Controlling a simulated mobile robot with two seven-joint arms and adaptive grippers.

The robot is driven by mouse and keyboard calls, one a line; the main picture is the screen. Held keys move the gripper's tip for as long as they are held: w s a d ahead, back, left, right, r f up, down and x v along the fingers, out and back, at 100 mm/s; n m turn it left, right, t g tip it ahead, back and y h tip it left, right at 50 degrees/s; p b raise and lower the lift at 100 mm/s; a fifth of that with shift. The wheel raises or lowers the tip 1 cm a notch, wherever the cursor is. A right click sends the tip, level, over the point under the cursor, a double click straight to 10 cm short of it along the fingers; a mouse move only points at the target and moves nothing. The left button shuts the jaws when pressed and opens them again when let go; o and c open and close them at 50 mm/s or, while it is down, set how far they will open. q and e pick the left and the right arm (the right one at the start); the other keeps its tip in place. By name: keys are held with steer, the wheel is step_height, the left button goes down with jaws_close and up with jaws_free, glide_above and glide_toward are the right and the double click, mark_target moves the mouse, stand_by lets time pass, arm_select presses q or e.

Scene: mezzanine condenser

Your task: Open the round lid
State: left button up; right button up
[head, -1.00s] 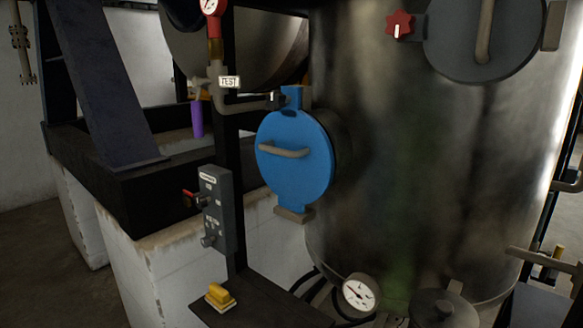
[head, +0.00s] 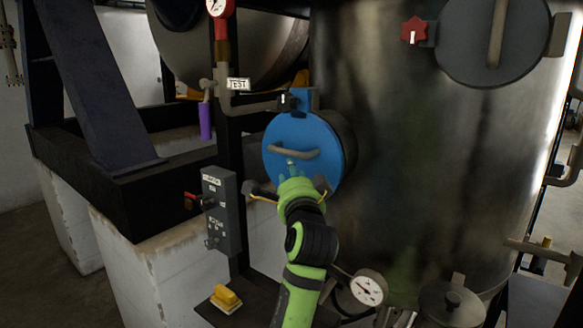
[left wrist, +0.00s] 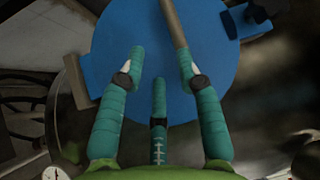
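A blue round lid (head: 330,137) sits shut on the side of the big metal tank, with a grey bar handle (head: 305,154) across it. A black latch piece (head: 287,101) is at its top. My left gripper (head: 289,166) is in front of the lid, just below the handle, and hides its lower part. In the left wrist view the blue lid (left wrist: 125,25) fills the top. The gripper's teal fingers (left wrist: 160,63) are spread and empty, with one fingertip by the handle's end (left wrist: 174,22); I cannot tell if they touch. My right gripper is not in view.
A grey round cover (head: 480,70) with a red star knob (head: 413,31) is higher on the tank (head: 420,160). A control box (head: 221,212), a pipe with a TEST tag (head: 238,84) and a gauge (head: 367,289) stand close around the lid. A yellow object (head: 226,299) lies below.

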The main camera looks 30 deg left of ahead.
mark_target(287, 154)
arm_select(q)
steer(key=shift+w+a+r+p, duration=0.1)
steer(key=shift+a+r+p, duration=0.1)
steer(key=shift+r, duration=0.35)
steer(key=shift+w+a+r+p, duration=0.1)
steer(key=shift+a+r, duration=0.1)
steer(key=shift+r, duration=0.3)
steer(key=p+x, duration=0.2)
steer(key=x, duration=0.4)
steer(key=shift+a+f+p, duration=0.1)
steer(key=shift+p, duration=0.2)
jaws_close()
